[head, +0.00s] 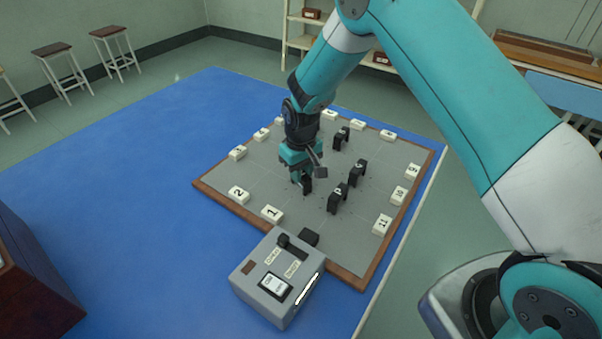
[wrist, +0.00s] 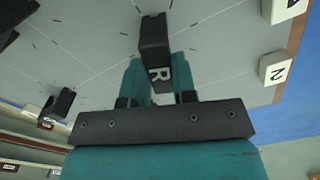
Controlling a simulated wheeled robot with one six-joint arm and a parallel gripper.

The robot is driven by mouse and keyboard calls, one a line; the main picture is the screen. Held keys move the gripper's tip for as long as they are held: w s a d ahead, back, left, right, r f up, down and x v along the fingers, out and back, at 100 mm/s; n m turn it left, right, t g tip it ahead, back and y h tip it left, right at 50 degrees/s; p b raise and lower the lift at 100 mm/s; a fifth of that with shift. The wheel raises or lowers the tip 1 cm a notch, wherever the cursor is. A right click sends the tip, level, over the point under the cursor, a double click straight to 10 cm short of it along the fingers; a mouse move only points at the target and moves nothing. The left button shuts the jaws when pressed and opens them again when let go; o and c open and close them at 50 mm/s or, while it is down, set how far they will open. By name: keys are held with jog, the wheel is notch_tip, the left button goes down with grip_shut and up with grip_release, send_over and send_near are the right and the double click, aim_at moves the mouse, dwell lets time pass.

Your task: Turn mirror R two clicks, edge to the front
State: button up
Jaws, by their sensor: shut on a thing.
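Mirror R (wrist: 154,44) is a black block with a white letter R, in the middle of the wrist view. In the head view my gripper (head: 301,180) points down at the grey board (head: 262,188), and mirror R (head: 307,185) shows only partly below the fingers. Its facing relative to the click marks cannot be told.
Black mirrors P (head: 338,198) and C (head: 357,173) stand close to the right, with another black mirror (head: 341,138) behind. Numbered white blocks, such as block 1 (head: 271,214), line the board. A grey control box (head: 277,277) stands at the front edge. The blue table (head: 130,170) is clear at left.

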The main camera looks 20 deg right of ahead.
jog(key=shift+n+b, duration=0.35)
jog(key=shift+n, duration=1.45)
jog(key=shift+r, duration=0.1)
jog(key=o, duration=0.9)
jog(key=shift+r, duration=0.1)
notch_tip(320, 180, up, 17)
jog(key=shift+r+b, duration=0.1)
jog(key=shift+b, duration=1)
